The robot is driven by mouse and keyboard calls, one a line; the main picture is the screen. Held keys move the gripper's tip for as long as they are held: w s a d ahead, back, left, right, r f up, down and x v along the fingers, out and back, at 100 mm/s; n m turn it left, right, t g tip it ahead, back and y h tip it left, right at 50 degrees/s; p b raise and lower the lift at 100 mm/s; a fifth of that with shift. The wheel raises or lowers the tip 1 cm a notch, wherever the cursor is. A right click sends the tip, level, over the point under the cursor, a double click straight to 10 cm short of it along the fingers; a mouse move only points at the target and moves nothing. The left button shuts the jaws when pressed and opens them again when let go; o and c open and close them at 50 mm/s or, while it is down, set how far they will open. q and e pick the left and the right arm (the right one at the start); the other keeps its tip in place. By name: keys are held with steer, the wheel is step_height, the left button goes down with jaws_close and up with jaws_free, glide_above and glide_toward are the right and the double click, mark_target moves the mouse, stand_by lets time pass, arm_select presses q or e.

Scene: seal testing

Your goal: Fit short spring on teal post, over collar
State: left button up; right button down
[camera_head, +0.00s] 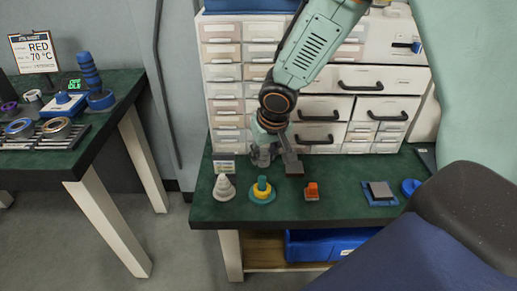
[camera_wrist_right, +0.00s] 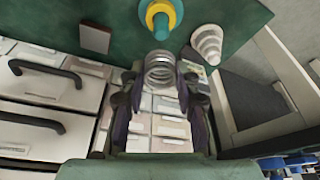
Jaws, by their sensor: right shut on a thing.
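The teal post (camera_head: 262,183) stands upright on the green bench with a yellow collar (camera_head: 262,190) around it and a wider teal base. In the wrist view the teal post (camera_wrist_right: 161,24) is at the top, its yellow collar around it. My right gripper (camera_head: 266,155) is behind the post, above the bench. In the wrist view my right gripper (camera_wrist_right: 160,92) is shut on the short spring (camera_wrist_right: 159,70), a pale wire coil held between the fingertips. The spring appears apart from the post. In the head view it cannot be made out. My left gripper is not in view.
A pale stepped cone (camera_head: 224,189) stands left of the post. An orange part (camera_head: 312,191) and a blue pad with a grey block (camera_head: 380,191) lie to the right. A drawer cabinet (camera_head: 345,108) rises behind. A brown block (camera_wrist_right: 95,38) is near my fingers.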

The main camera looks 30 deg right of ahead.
mark_target(263, 177)
steer(key=shift+f, duration=0.35)
steer(key=shift+w+a+f+b, duration=0.15)
steer(key=shift+f+b, duration=0.15)
steer(key=shift+b, duration=0.2)
steer(key=shift+f+b, duration=0.35)
steer(key=shift+b, duration=0.05)
steer(key=shift+f+b, duration=0.95)
steer(key=shift+f, duration=0.15)
steer(key=shift+f+b, duration=1.9)
steer(key=shift+b, duration=0.45)
steer(key=c, duration=0.9)
jaws_free()
